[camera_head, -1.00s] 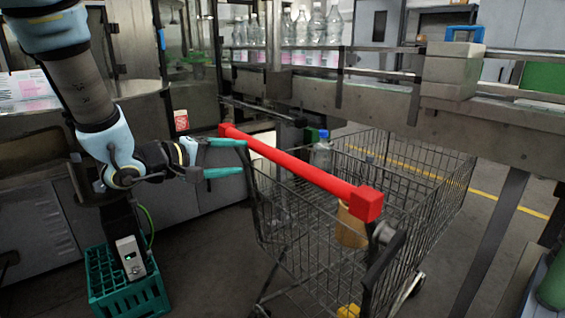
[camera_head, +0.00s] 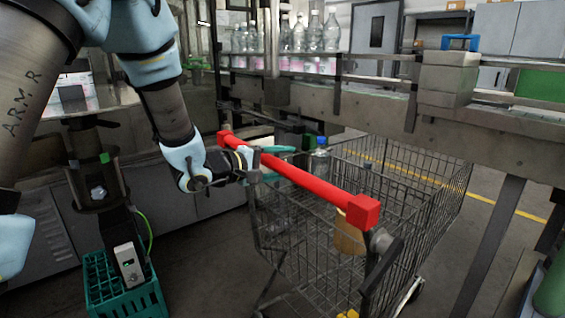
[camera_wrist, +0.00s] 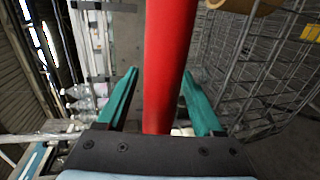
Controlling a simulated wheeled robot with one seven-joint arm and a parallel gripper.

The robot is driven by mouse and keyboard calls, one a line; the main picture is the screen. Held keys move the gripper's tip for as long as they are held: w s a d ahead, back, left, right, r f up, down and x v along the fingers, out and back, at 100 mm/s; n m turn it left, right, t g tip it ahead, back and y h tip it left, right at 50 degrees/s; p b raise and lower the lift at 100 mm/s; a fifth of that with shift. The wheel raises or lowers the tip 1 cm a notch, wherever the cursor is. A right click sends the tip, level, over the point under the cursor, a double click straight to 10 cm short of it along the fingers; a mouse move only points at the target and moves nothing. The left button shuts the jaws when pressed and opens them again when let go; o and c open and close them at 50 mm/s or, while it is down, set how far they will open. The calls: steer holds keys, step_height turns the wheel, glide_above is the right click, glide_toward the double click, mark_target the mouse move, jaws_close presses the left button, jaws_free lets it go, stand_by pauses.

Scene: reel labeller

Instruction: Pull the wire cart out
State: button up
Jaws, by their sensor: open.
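The wire cart (camera_head: 412,185) stands below the conveyor, with a red handle bar (camera_head: 310,182) along its near side. My gripper (camera_head: 277,160) is at the left part of that bar in the head view. In the wrist view the red bar (camera_wrist: 168,60) runs between the two teal fingers of my gripper (camera_wrist: 160,100), with a gap on each side. The fingers are open around the bar. In the head view the bar hides part of the fingers. A bottle with a blue cap (camera_head: 320,160) and a tan roll (camera_head: 348,235) are in the cart.
A conveyor (camera_head: 380,105) with several clear bottles (camera_head: 300,40) passes behind and above the cart. A teal crate (camera_head: 128,298) stands on the floor at lower left. A grey beam (camera_head: 487,245) stands right of the cart. Open floor (camera_head: 215,270) lies left of the cart.

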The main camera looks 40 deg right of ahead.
steer(key=shift+c, duration=0.2)
jaws_close()
stand_by(0.4)
stand_by(0.8)
